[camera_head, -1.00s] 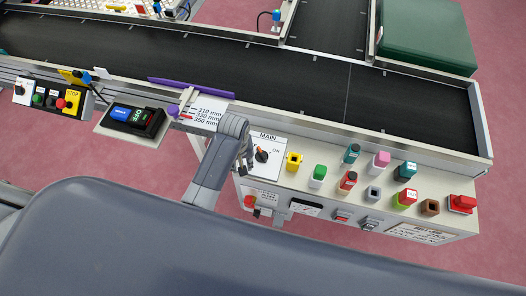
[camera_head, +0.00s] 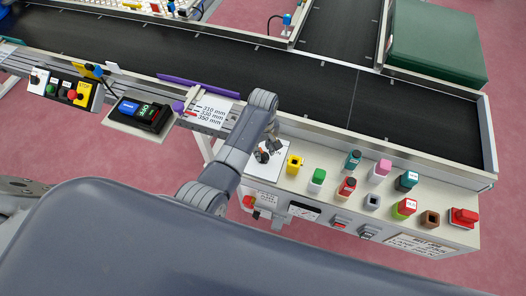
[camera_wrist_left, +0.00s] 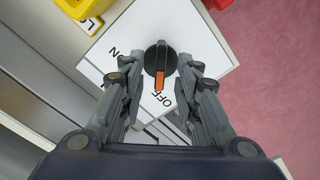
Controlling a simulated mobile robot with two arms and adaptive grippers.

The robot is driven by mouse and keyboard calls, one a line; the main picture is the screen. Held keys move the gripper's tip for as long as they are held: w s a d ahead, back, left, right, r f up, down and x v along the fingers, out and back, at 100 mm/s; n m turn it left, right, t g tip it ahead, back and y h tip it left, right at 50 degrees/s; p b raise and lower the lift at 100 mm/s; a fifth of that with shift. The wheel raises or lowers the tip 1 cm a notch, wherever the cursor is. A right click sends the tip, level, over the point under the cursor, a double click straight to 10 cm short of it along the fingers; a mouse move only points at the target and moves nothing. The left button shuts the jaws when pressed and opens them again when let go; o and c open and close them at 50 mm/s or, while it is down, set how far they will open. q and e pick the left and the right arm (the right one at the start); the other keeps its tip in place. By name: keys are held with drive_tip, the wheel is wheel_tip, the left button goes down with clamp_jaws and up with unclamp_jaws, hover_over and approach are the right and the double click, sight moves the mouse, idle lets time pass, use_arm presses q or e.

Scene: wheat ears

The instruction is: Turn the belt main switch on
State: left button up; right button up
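The belt main switch (camera_wrist_left: 158,57) is a round black knob with an orange pointer on a white plate (camera_wrist_left: 205,48). In the left wrist view the pointer is toward the OFF label; the ON label is at upper left. My left gripper (camera_wrist_left: 158,72) is open, with one finger on each side of the knob and gaps visible between them. In the head view the left gripper (camera_head: 269,148) hangs over the switch plate (camera_head: 263,171) and partly hides the knob and the lettering. My right gripper is not in view.
Right of the switch, the panel carries a yellow block (camera_head: 294,162), a green block (camera_head: 318,177) and several other coloured blocks. The conveyor belt (camera_head: 320,93) runs behind. A display box (camera_head: 141,113) and a button box (camera_head: 62,88) sit to the left.

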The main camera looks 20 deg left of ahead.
sight(263, 156)
use_arm(q)
drive_tip(key=shift+f, duration=1.3)
clamp_jaws()
